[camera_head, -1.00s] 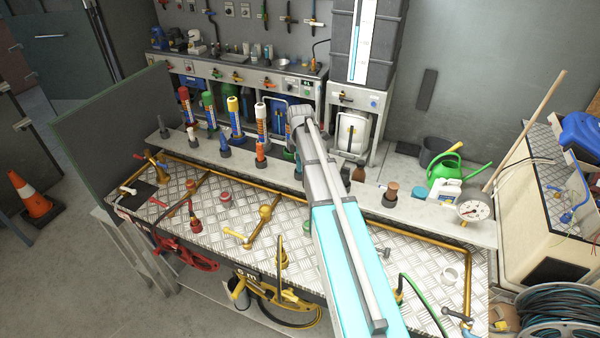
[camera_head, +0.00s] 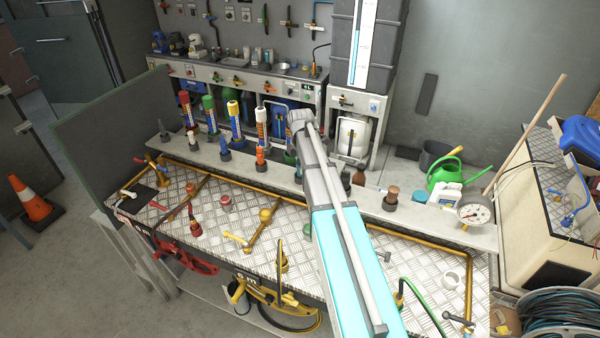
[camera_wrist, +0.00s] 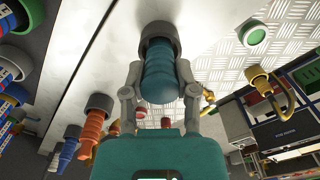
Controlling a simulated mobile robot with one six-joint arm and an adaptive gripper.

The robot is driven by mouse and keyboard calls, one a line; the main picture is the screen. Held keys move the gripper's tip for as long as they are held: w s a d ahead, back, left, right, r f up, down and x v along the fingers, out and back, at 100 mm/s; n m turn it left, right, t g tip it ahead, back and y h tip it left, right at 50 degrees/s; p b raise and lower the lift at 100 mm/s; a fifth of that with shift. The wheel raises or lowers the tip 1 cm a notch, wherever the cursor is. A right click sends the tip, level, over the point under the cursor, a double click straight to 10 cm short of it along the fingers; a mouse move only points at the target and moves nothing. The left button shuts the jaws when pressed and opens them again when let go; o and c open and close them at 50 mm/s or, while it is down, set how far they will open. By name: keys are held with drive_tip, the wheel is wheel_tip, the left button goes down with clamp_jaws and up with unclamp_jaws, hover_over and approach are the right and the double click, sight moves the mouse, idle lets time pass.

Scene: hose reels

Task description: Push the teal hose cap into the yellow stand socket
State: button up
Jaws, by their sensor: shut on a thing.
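The teal hose cap (camera_wrist: 160,75) is a ribbed, rounded piece in the upper middle of the wrist view. My gripper (camera_wrist: 160,88) is shut on it, with one finger on each side. A dark grey collar (camera_wrist: 159,36) surrounds its far end, against the pale shelf. I cannot tell whether the cap sits on the shelf or just above it. In the head view my arm hides most of the gripper and cap.
Orange (camera_wrist: 92,128) and blue plugs stand in a row on the shelf beside my gripper. The tread-plate bench (camera_head: 330,270) carries brass pipes and valves. A red reel (camera_head: 183,258) and a yellow reel (camera_head: 262,300) hang at its front.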

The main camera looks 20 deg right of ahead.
clamp_jaws()
drive_tip(key=shift+r, duration=0.1)
wheel_tip(320, 180, up, 2)
drive_tip(key=p, duration=0.2)
drive_tip(key=shift+r+p, duration=0.25)
drive_tip(key=shift+p, duration=0.15)
drive_tip(key=s+r+p, duration=1)
drive_tip(key=s, duration=0.4)
drive_tip(key=shift+a+r, duration=0.15)
drive_tip(key=shift+a, duration=0.3)
